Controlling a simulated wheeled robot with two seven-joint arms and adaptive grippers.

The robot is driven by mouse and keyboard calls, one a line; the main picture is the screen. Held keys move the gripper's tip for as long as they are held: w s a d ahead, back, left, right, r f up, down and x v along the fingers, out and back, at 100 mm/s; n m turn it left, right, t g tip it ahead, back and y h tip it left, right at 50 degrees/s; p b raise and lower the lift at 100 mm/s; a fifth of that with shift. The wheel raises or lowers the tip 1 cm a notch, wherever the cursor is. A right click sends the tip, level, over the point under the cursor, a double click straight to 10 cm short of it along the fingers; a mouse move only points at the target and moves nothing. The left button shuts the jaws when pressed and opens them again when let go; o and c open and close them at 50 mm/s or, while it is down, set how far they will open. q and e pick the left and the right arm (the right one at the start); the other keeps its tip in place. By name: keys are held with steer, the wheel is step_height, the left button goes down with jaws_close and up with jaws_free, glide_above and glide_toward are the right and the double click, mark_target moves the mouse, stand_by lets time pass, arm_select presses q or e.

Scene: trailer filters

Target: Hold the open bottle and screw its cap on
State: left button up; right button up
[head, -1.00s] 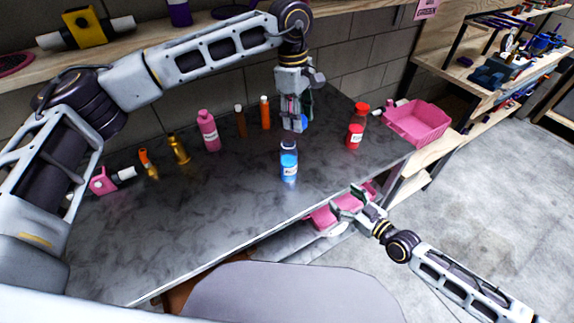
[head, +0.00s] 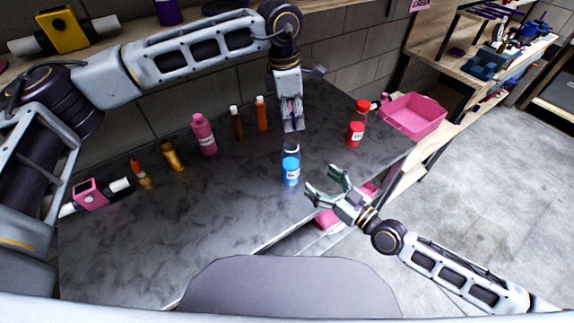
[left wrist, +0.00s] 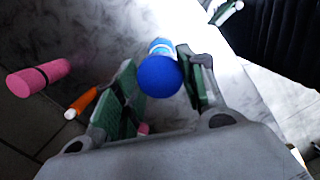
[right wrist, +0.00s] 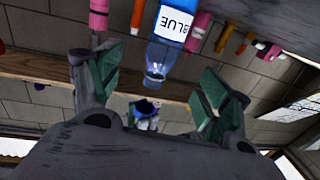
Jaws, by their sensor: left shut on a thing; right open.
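The open bottle (head: 291,173) stands upright on the dark table, clear at the top with blue liquid and a label reading BLUE. Its neck (right wrist: 155,72) is uncovered in the right wrist view, which sees it upside down. My left gripper (head: 293,127) points down just above the bottle, shut on the blue cap (left wrist: 160,76). The cap is hidden in the head view; the right wrist view shows it (right wrist: 146,107) apart from the neck. My right gripper (head: 321,181) is open and empty, right of the bottle, its fingers facing it without touching.
A red bottle (head: 356,134) stands at the right beside a pink basket (head: 414,117). A pink bottle (head: 204,138), brown bottle (head: 237,124), orange bottle (head: 261,114) and gold bottle (head: 172,156) stand behind left. The table's front left is clear.

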mark_target(298, 162)
arm_select(q)
steer(key=shift+w+n, duration=0.1)
steer(key=shift+n, duration=0.2)
arm_select(e)
steer(key=shift+a+r, duration=0.35)
steer(key=shift+r, duration=0.1)
steer(key=shift+w+a, duration=0.15)
steer(key=shift+x, duration=5.75)
steer(key=shift+c, duration=0.3)
steer(key=c, duration=1.5)
arm_select(q)
steer(key=shift+f, duration=2.5)
steer(key=shift+f, duration=0.15)
steer(key=shift+f, duration=0.75)
